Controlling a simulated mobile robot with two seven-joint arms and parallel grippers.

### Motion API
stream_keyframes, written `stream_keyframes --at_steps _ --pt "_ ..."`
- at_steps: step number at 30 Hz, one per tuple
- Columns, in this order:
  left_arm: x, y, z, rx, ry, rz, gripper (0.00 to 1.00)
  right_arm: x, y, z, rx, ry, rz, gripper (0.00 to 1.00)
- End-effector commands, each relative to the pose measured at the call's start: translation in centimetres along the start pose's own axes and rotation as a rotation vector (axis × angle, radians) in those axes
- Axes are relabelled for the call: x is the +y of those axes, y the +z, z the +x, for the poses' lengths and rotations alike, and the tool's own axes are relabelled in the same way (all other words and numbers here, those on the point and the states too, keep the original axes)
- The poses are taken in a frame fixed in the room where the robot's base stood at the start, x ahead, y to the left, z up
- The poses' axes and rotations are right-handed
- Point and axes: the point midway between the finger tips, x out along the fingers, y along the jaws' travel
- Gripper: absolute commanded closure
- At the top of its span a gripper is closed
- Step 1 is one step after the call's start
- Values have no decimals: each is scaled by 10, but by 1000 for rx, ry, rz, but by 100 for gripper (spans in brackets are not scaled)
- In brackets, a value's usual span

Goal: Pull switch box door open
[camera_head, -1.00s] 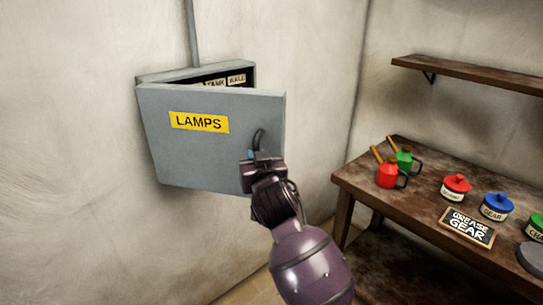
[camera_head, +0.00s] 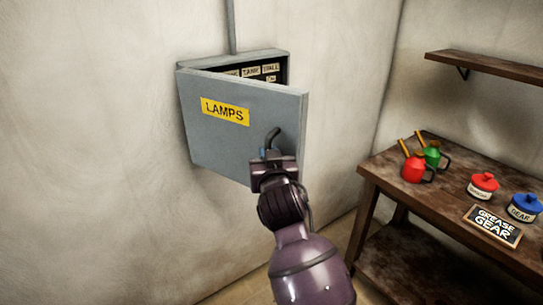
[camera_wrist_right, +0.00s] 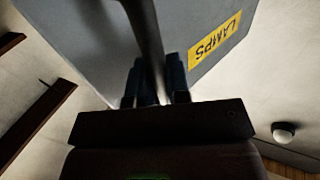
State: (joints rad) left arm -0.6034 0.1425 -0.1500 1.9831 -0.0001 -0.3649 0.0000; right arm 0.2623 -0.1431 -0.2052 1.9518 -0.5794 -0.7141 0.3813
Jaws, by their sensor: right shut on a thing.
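The grey switch box (camera_head: 283,69) is on the wall, with its door (camera_head: 225,145) partly open. The door is hinged at the left and its right edge stands out from the box. A yellow LAMPS label (camera_head: 225,111) is on the door. Labels and a dark inside show above the door's top edge. My right gripper (camera_head: 271,157) is shut on the dark curved door handle (camera_head: 273,137) near the door's right edge. In the right wrist view the handle (camera_wrist_right: 148,40) passes between the fingertips (camera_wrist_right: 156,88). My left gripper is in neither view.
A wooden table (camera_head: 400,182) stands at the right with red and green oil cans (camera_head: 416,167), lidded pots (camera_head: 483,186) and a GREASE GEAR sign (camera_head: 492,226). A wooden shelf (camera_head: 490,66) is on the wall above. A pipe (camera_head: 230,25) runs up from the box.

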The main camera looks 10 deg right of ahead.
Motion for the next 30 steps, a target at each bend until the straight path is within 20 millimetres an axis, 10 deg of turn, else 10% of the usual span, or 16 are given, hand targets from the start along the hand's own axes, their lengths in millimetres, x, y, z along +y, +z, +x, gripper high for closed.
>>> stream_keyframes --at_steps 7,8,12,23,30 --pt "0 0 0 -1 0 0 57 -2 -2 0 6 -4 -1 100" --pt "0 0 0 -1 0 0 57 -2 -2 0 6 -4 -1 80" --pt "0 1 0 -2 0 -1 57 -1 -2 0 4 -3 -1 59" --pt "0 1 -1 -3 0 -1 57 0 -5 0 3 0 0 59" --pt "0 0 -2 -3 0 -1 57 0 -40 0 8 -1 1 59"
